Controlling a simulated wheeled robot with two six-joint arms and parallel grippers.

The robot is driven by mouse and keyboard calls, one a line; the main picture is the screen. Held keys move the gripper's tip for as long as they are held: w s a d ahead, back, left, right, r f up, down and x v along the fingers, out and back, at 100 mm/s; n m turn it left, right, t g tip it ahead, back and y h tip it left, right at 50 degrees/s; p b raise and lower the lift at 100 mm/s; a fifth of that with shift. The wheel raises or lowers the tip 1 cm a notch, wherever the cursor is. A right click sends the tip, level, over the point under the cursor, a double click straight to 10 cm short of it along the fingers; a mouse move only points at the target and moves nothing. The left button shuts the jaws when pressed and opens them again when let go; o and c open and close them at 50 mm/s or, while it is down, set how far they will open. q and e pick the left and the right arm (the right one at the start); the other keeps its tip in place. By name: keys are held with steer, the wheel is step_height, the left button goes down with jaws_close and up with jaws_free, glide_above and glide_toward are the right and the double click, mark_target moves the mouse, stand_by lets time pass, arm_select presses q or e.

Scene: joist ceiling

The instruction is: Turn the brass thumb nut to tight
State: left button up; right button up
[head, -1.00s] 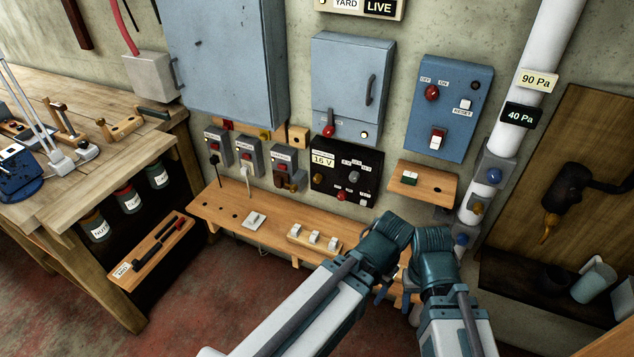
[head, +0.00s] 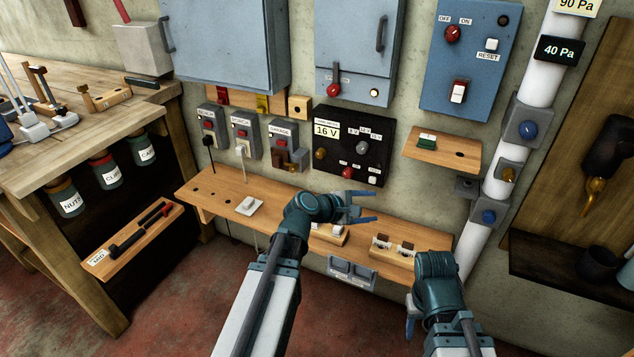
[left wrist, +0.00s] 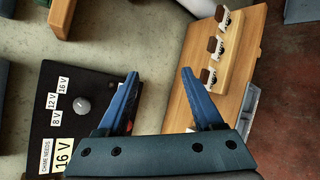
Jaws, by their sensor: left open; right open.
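A brass-coloured round knob (head: 320,153) sits at the left of the black 16 V panel (head: 330,177) on the wall. Another brass-coloured knob (head: 507,174) is on a grey box on the white pipe; I cannot tell which is the thumb nut. My left gripper (head: 373,207) is open and empty, below the black panel and above the wooden shelf. In the left wrist view its open fingers (left wrist: 160,73) span the gap between the panel and shelf, and no brass shows there. My right gripper (head: 411,326) is open, low in front of the shelf's right end; its fingers are partly hidden.
The wooden shelf (head: 222,192) carries several switches. A smaller shelf (head: 437,153) with a green-and-white block juts out right of the black panel. Blue knobs (head: 528,130) sit on the pipe. A workbench (head: 60,165) stands at left.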

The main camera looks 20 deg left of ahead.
arm_select(q)
steer(key=w+a+f+n+t+y+b, duration=0.25)
steer(key=a+n+t+b, duration=0.2)
steer(key=a+n, duration=0.5)
steer(key=n+t+y+b, duration=0.3)
steer(key=n+y+b, duration=0.1)
steer(key=n, duration=0.4)
glide_toward(319, 157)
steer(key=shift+m, duration=0.35)
steer(key=w, duration=0.8)
steer(key=shift+w+d+r, duration=0.1)
steer(key=shift+w+d, duration=0.05)
steer(key=shift+w, duration=0.15)
arm_select(e)
step_height(319, 157, down, 11)
steer(key=shift+r, duration=0.15)
arm_select(q)
jaws_close()
